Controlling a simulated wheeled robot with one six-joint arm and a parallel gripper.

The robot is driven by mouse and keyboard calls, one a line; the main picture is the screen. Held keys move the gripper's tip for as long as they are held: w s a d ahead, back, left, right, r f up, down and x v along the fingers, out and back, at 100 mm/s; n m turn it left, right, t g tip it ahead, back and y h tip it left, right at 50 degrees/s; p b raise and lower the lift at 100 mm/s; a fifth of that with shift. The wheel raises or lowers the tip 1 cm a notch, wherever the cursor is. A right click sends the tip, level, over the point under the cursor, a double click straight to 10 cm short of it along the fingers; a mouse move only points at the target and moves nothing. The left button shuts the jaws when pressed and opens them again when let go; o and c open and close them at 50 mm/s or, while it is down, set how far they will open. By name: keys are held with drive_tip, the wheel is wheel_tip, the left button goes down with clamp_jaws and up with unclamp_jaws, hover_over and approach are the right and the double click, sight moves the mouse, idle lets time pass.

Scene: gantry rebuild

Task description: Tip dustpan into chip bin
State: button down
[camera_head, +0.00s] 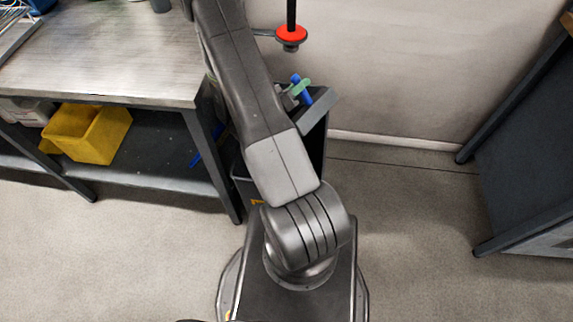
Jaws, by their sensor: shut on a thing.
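The chip bin (318,112) is a tall dark box with a grey rim, standing against the wall behind my arm. The arm hides much of its left side and front. My gripper (296,92) shows only in part past the arm, at the bin's top. It is shut on a small blue piece (304,94), which looks like part of the dustpan, with a green part across it. The dustpan's pan and any chips on it are hidden, so I cannot tell its tilt.
A metal-topped workbench (110,55) stands at left, with a yellow bin (88,133) on its lower shelf. A red disc (291,34) on a black rod is above the chip bin. A dark cabinet (525,160) stands at right. The floor between is clear.

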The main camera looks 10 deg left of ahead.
wheel_tip(320, 180, down, 2)
drive_tip(key=shift+f+b, duration=0.1)
drive_tip(key=shift+b, duration=0.6)
wheel_tip(320, 180, up, 3)
drive_tip(key=shift+r+p, duration=0.2)
drive_tip(key=shift+p, duration=0.85)
wheel_tip(320, 180, down, 3)
drive_tip(key=b, duration=0.3)
drive_tip(key=shift+f, duration=0.1)
wheel_tip(320, 180, up, 3)
drive_tip(key=shift+r+p, duration=0.15)
drive_tip(key=shift+p, duration=0.85)
wheel_tip(320, 180, down, 3)
drive_tip(key=b, duration=0.3)
drive_tip(key=shift+f, duration=0.2)
drive_tip(key=shift+r, duration=0.2)
